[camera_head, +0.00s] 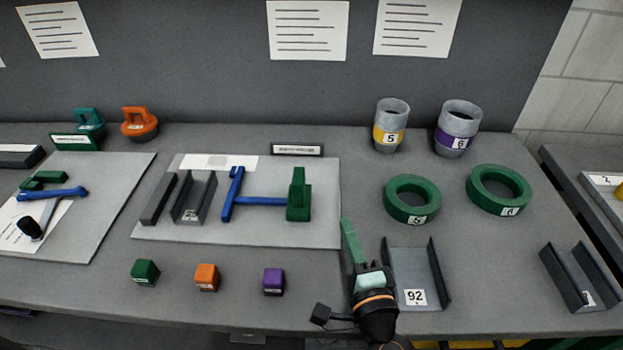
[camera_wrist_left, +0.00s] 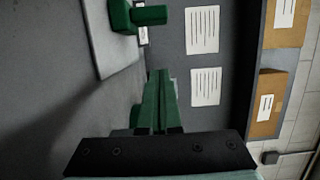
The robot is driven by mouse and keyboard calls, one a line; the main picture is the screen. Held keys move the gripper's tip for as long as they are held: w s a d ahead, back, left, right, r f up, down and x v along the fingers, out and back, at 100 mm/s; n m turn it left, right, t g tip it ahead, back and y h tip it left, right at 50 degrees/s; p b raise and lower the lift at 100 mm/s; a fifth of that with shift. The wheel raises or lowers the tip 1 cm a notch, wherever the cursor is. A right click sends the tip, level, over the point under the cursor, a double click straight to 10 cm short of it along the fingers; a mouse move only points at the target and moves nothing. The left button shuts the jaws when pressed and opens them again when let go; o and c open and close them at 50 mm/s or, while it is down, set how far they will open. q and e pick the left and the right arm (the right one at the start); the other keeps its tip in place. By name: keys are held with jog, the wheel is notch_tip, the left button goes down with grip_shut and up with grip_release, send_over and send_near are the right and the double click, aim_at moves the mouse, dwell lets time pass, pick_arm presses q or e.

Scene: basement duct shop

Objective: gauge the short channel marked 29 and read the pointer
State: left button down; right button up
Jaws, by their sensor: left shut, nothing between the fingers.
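A short dark channel (camera_head: 192,197) sits on the middle grey plate; its label is too small to read. Beside it lies a blue gauge (camera_head: 252,201) with a crossbar at its left end and a green block (camera_head: 299,196) at its right end. A wider channel marked 92 (camera_head: 402,262) stands in front of the green rings. Another channel (camera_head: 580,277) is at the right; its label is unclear. No label reads clearly as 29. My left gripper (camera_head: 346,226) is shut and empty, just left of the 92 channel. Its green fingers are together in the left wrist view (camera_wrist_left: 160,78). My right gripper is not in view.
Two green rings (camera_head: 412,216) and two grey cylinders (camera_head: 391,125) stand at the right. Green, orange (camera_head: 207,277) and purple cubes line the front. A dark bar (camera_head: 159,200) lies left of the plate's channel. Another plate (camera_head: 110,190) is at the left. Clear bench surrounds the cubes.

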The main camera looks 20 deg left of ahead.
aim_at(299, 192)
pick_arm(q)
jog(key=shift+w+a+r, duration=0.1)
jog(key=shift+w+a, duration=0.15)
jog(key=shift+w, duration=0.25)
jog(key=p+x, duration=0.1)
jog(key=x, duration=0.7)
jog(key=shift+w+a, duration=0.15)
jog(key=shift+w, duration=0.05)
jog(key=a, duration=0.1)
jog(key=a+p, duration=0.1)
jog(key=a, duration=0.1)
jog(key=shift+s, duration=0.3)
jog(key=shift+s+a, duration=0.15)
jog(key=shift+a, duration=0.35)
